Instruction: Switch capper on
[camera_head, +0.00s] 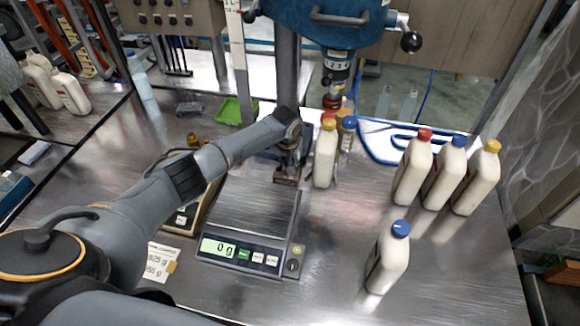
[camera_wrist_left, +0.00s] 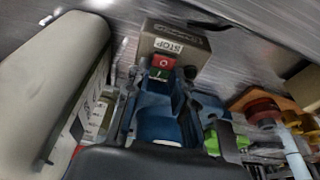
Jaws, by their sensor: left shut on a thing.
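The capper (camera_head: 325,25) is a blue machine at the top of the head view, with its capping head (camera_head: 335,85) hanging over the table. Its small switch box (camera_head: 287,180) sits below my left gripper (camera_head: 290,158). In the left wrist view the box (camera_wrist_left: 185,45) shows a STOP label, a red O button (camera_wrist_left: 164,61) and a green I button (camera_wrist_left: 159,75). My left gripper (camera_wrist_left: 167,88) is shut at the switch, its fingertips around the green button's end; the exact contact is partly hidden. My right gripper is not in view.
A white bottle with a yellow cap (camera_head: 325,155) stands close right of my left gripper. A scale (camera_head: 250,225) reading 0 g lies in front. Several capped bottles (camera_head: 412,165) stand at the right, one blue-capped (camera_head: 388,260) nearer. A green tray (camera_head: 235,110) is behind.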

